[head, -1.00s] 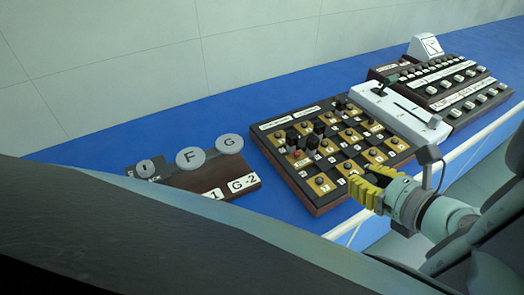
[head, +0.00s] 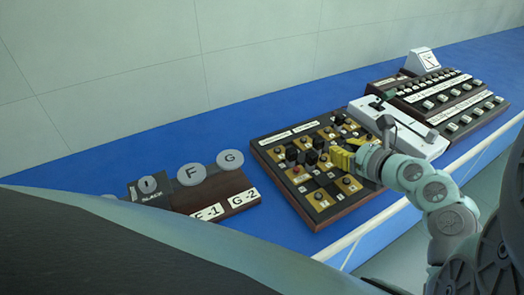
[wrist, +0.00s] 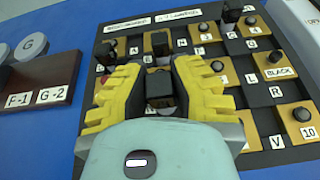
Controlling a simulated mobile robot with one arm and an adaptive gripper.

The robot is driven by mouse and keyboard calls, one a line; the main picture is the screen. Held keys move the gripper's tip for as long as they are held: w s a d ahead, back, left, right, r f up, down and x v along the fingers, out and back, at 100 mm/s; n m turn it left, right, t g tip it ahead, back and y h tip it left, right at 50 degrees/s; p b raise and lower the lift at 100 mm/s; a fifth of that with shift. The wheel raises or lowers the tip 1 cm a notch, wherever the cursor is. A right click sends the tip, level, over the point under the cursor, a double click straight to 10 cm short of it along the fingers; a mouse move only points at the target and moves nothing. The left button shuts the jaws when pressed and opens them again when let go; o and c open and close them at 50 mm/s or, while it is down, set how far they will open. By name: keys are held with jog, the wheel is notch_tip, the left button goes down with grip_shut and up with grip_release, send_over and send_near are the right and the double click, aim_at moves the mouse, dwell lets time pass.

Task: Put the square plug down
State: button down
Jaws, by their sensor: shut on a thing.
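My gripper (head: 342,158) is over the front right part of the dark plugboard (head: 322,220), with its yellow fingers pointing left. In the wrist view my gripper (wrist: 160,82) is shut on a black square plug (wrist: 159,90), which sits between the two fingers above the board. Whether the plug's underside touches the board is hidden. In the head view the fingers mostly hide the held plug. Other black square plugs stand on the board, one (wrist: 160,42) just beyond the fingers and another (wrist: 232,12) farther right.
Several round black knobs on brass squares surround the fingers, one (wrist: 302,114) at the right. A brown block with round discs (head: 230,205) lies left of the board. A white lever unit (head: 425,140) and a stepped console (head: 450,105) stand to the right. Bare blue bench lies behind.

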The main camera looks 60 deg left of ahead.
jog(key=shift+w+a+f, duration=0.1)
jog(key=shift+a+f, duration=0.05)
jog(key=shift+a, duration=0.3)
jog(key=shift+d+f, duration=0.1)
jog(key=shift+f, duration=1.6)
jog(key=shift+f, duration=0.15)
jog(key=c, duration=1)
grip_release()
jog(key=shift+o, duration=0.2)
